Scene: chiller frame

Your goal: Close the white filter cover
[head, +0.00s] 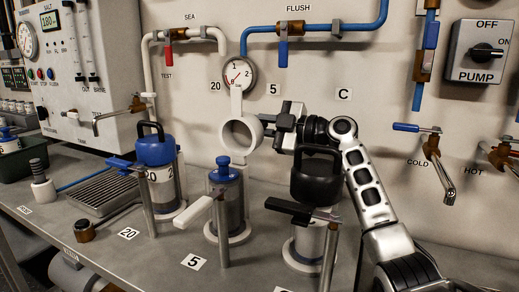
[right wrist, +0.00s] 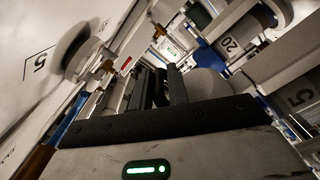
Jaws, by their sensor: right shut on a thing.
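The white filter cover (head: 228,136) is a round ring-shaped cap with an upright handle. It is raised and tipped on its side above the middle filter housing (head: 228,232), so the housing stands uncovered. A blue-topped cartridge (head: 223,172) stands in that housing. My right gripper (head: 270,132) reaches in from the right and is shut on the right side of the cover. In the right wrist view the dark fingers (right wrist: 164,88) lie close together beside a pale rounded surface, probably the cover. My left gripper is not in view.
A housing with a blue cover (head: 155,150) stands to the left, and one with a black cover (head: 317,180) stands right under my right arm. A white lever (head: 196,212) projects in front of the middle housing. A gauge (head: 238,74) and pipes line the wall behind.

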